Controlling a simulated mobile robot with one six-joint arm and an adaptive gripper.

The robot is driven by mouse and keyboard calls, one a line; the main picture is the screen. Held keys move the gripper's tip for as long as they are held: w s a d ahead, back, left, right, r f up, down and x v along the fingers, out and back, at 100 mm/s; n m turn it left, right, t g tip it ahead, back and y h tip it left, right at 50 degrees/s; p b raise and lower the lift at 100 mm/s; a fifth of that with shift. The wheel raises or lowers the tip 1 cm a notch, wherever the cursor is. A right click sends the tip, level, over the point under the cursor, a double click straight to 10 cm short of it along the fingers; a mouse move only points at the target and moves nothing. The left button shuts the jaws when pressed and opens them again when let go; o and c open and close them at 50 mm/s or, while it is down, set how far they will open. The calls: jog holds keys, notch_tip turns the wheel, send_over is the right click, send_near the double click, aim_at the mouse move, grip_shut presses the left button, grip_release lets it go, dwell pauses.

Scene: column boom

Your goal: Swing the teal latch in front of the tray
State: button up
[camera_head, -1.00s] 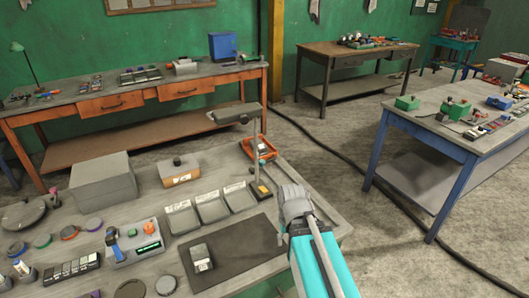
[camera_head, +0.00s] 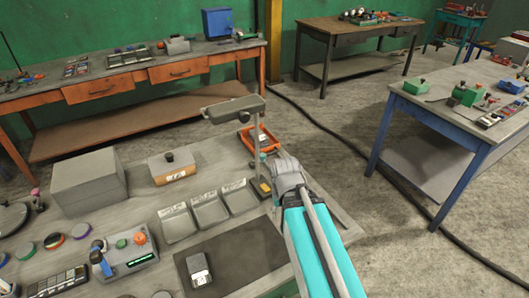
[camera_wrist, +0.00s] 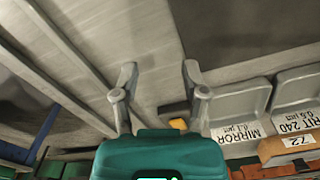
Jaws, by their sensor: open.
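In the head view an orange tray (camera_head: 270,143) sits at the far right corner of the near bench, with small things in it that are too small to tell. Three grey labelled trays (camera_head: 210,212) stand nearer. I cannot make out a teal latch in either view. My teal arm (camera_head: 318,245) reaches over the bench's right edge, and its grey wrist end is right of the trays; the fingers are not clear there. In the wrist view my gripper (camera_wrist: 158,70) is open and empty, its fingers apart above the grey bench top. Its teal housing hides the lower middle.
A grey post with a horizontal head (camera_head: 233,109) rises on a yellow base close left of my wrist. A dark mat (camera_head: 235,255) lies in front of the grey trays, with a small device on it. A grey box (camera_head: 90,182) and an orange-fronted box (camera_head: 172,170) stand left.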

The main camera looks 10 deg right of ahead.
jog(key=shift+o, duration=1.3)
jog(key=shift+w+r, duration=0.1)
jog(key=shift+w, duration=0.05)
jog(key=w+r+n+t+y+p, duration=0.1)
jog(key=w+r+n+p, duration=0.3)
jog(key=w, duration=0.5)
jog(key=n+t+y+p, duration=0.2)
jog(key=n+t+p, duration=0.1)
jog(key=p, duration=0.5)
send_near(263, 154)
notch_tip(263, 154, up, 5)
jog(key=s, duration=0.1)
jog(key=shift+s+d+f, duration=0.25)
jog(key=shift+d, duration=0.05)
jog(key=shift+f, duration=0.15)
jog(key=b+x, duration=1.2)
jog(key=x, duration=0.1)
jog(key=shift+d+f, duration=0.15)
jog(key=shift+f, duration=0.2)
grip_shut()
